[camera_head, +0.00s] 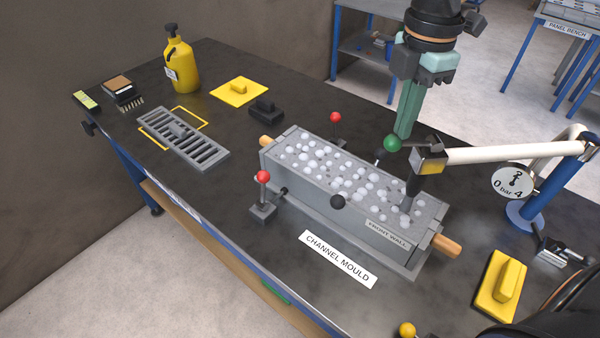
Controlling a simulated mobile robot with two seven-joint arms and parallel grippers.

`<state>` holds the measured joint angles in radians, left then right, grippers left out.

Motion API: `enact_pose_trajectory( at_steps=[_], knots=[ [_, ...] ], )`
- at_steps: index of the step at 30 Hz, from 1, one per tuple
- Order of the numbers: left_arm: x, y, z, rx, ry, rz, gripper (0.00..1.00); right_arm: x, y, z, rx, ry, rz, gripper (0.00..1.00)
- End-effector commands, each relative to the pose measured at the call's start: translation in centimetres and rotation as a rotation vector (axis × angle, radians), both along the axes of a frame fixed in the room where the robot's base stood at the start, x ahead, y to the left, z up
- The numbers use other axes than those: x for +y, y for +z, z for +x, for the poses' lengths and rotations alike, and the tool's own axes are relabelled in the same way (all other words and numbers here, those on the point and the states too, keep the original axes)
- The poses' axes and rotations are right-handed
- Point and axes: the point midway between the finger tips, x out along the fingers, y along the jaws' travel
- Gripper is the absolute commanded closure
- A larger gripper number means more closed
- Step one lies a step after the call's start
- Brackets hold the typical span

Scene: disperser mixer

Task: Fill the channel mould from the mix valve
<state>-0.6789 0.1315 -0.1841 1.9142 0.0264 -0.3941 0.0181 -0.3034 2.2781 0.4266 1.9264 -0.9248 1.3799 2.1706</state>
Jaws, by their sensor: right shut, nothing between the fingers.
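The grey channel mould (320,189) lies along the middle of the bench, its front wall upright. Its top is covered with white round bubbles or foam lumps (345,180). The mix valve (429,158), a black and yellow block on a white pipe (500,153), stands over the mould's right end. Its dark spout (411,192) points down into the mould there. A green ball knob (391,144) sits at the valve's left. My right gripper (404,134) is shut and empty, fingers down, right by the green knob; I cannot tell whether they touch. My left gripper is not in view.
Red-knobbed clamps (263,177) (336,118) flank the mould. A pressure gauge (514,182) stands right. Another yellow float (501,287) is front right. Bare bench lies front left of the mould.

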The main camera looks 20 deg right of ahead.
Motion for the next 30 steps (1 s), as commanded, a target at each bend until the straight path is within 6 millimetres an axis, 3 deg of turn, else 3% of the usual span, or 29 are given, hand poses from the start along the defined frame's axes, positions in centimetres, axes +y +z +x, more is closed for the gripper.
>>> enact_pose_trajectory(
  at_steps=[30],
  knots=[
    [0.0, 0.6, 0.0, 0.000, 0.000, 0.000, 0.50, 0.0, 1.4, 0.0, 0.001, 0.000, 0.001, 1.00]
  ],
)
